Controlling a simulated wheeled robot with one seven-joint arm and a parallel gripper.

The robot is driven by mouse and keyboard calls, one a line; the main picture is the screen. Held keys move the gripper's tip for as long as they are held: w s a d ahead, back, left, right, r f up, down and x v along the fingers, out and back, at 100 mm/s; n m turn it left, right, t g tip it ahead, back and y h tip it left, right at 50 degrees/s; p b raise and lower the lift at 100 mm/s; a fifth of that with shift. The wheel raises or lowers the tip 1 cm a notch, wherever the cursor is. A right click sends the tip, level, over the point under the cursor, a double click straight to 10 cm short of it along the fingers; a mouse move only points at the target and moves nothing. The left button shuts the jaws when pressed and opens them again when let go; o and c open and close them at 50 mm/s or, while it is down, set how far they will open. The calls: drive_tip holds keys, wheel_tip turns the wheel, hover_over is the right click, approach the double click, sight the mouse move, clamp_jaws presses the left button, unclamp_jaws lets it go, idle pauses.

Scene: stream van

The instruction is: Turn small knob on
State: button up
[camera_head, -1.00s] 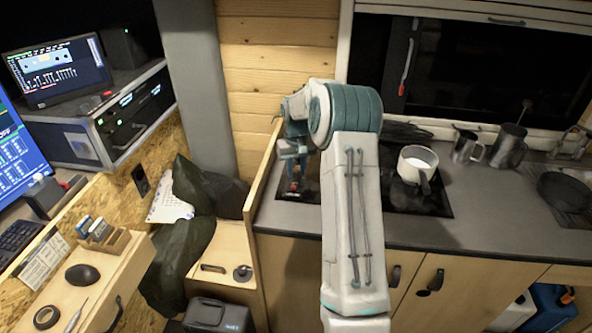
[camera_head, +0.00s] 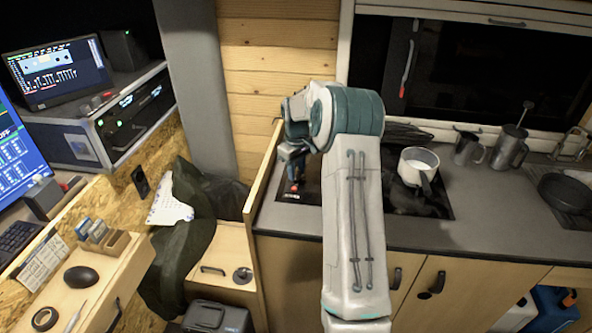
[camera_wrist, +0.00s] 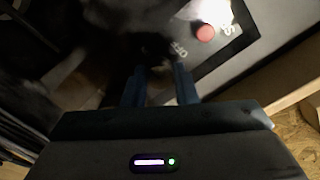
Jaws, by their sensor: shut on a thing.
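The black cooktop (camera_head: 430,203) is set in the grey counter, and its left end lies under my gripper (camera_head: 293,175). In the wrist view, my gripper (camera_wrist: 160,72) points down with its two blue-grey fingers around a dark knob-like shape (camera_wrist: 152,48). This seems to be the small knob; it is dark and blurred, so its turn angle cannot be told. A red round button (camera_wrist: 205,33) sits beside it on the panel with white markings, and it shows in the head view (camera_head: 294,187) just below the gripper. My arm hides the middle of the cooktop.
A white saucepan (camera_head: 418,165) stands on the cooktop's right part. Metal mugs (camera_head: 467,149) and a press pot (camera_head: 509,148) stand further right, by a dark pan (camera_head: 567,193). A wooden partition (camera_head: 263,170) rises close to the left of my gripper.

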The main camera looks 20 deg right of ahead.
drive_tip(key=shift+w+r, duration=0.1)
drive_tip(key=shift+r, duration=0.1)
drive_tip(key=o, duration=0.8)
drive_tip(key=shift+o, duration=0.9)
drive_tip(key=shift+f, duration=0.15)
wheel_tip(320, 180, up, 14)
drive_tip(key=b, duration=0.1)
drive_tip(key=shift+a, duration=0.1)
